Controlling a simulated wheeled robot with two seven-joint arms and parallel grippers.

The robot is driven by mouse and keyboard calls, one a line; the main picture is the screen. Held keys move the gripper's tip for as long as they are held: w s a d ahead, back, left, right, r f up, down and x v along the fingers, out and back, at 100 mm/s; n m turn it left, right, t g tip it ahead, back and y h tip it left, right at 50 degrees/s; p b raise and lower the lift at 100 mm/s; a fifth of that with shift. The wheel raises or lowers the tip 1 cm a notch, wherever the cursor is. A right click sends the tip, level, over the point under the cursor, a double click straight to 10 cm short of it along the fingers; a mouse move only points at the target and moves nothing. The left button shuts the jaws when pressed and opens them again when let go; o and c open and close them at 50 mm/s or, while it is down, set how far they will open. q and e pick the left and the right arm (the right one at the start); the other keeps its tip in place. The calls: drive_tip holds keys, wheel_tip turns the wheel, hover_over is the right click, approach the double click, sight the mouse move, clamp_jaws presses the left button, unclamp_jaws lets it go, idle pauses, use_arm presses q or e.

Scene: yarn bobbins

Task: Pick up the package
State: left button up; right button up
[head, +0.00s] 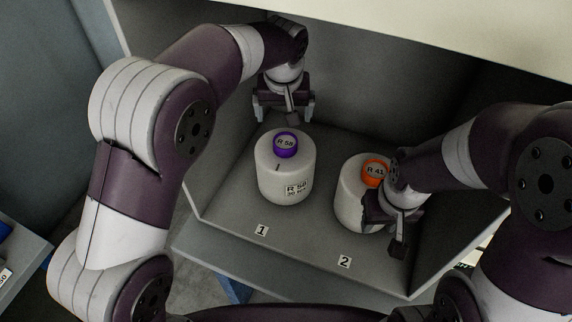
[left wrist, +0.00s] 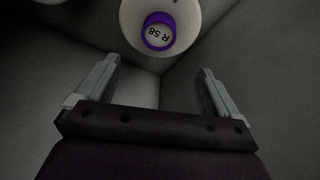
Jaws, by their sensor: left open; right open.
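Two white yarn bobbins stand upright in a grey box. The one with the purple top, marked R 58 (head: 285,178), stands behind label 1; it also shows at the top of the left wrist view (left wrist: 190,14). The one with the orange top, marked R 41 (head: 352,200), stands behind label 2, partly hidden by my right gripper. My left gripper (head: 285,118) is open and empty, just behind the purple-topped bobbin; its two fingers show apart in the left wrist view (left wrist: 158,90). My right gripper (head: 394,230) is at the front right of the orange-topped bobbin; whether it touches is unclear.
The grey box (head: 232,208) has walls at its back and sides and an open front. Label 1 (head: 262,230) and label 2 (head: 344,262) lie on its floor. A pale panel (head: 420,28) overhangs the top right. A grey shelf (head: 22,262) stands at the lower left.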

sight(285, 141)
use_arm(q)
drive_tip(key=p+x, duration=0.1)
drive_tip(key=x, duration=0.2)
drive_tip(key=p+x, duration=0.2)
drive_tip(key=x, duration=0.2)
drive_tip(key=p+x, duration=0.1)
drive_tip(key=x, duration=0.3)
drive_tip(key=shift+s+d+f, duration=0.1)
drive_tip(key=shift+s+f, duration=0.15)
drive_tip(key=shift+f, duration=0.05)
drive_tip(key=shift+w+f, duration=0.15)
drive_tip(key=shift+f, duration=0.3)
clamp_jaws()
drive_tip(key=shift+w+r, duration=0.1)
drive_tip(key=shift+r, duration=0.1)
